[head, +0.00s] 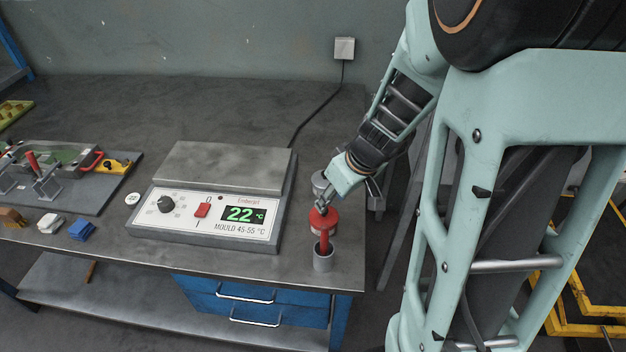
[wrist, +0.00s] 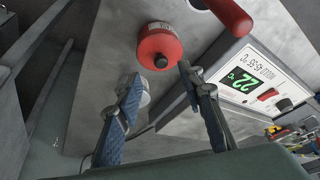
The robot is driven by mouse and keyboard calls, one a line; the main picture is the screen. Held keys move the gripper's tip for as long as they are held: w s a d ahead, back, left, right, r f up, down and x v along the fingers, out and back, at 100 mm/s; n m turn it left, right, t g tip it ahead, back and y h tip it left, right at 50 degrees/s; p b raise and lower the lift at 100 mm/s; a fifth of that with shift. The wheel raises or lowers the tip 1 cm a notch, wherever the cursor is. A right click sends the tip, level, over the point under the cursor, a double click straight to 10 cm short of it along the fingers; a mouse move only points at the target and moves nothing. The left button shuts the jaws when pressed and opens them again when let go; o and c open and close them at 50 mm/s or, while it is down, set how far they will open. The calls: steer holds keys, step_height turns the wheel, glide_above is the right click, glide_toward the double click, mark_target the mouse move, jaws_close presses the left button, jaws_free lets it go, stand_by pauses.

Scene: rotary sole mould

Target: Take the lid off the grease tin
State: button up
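The grease tin (head: 323,229), with a red lid (wrist: 160,45), stands near the right end of the bench. The lid has a small dark knob at its centre in the wrist view. My gripper (wrist: 160,75) is open, its two blue-padded fingers spread either side of the knob's line, with nothing between them. In the head view my gripper (head: 323,203) is just above the lid, tilted down from the right. I cannot tell whether a fingertip touches the lid. The tin's body is mostly hidden under the lid.
A grey cup (head: 323,264) with a red-handled tool (head: 324,242) stands close in front of the tin. A grey cylinder (head: 319,181) stands close behind. A heating plate (head: 222,168) with a display reading 22 °C is to the left. The bench's right edge is near.

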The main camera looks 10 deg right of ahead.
steer(key=shift+b+x, duration=0.4)
steer(key=shift+x, duration=2.4)
steer(key=shift+s, duration=0.1)
steer(key=shift+c, duration=0.4)
jaws_close()
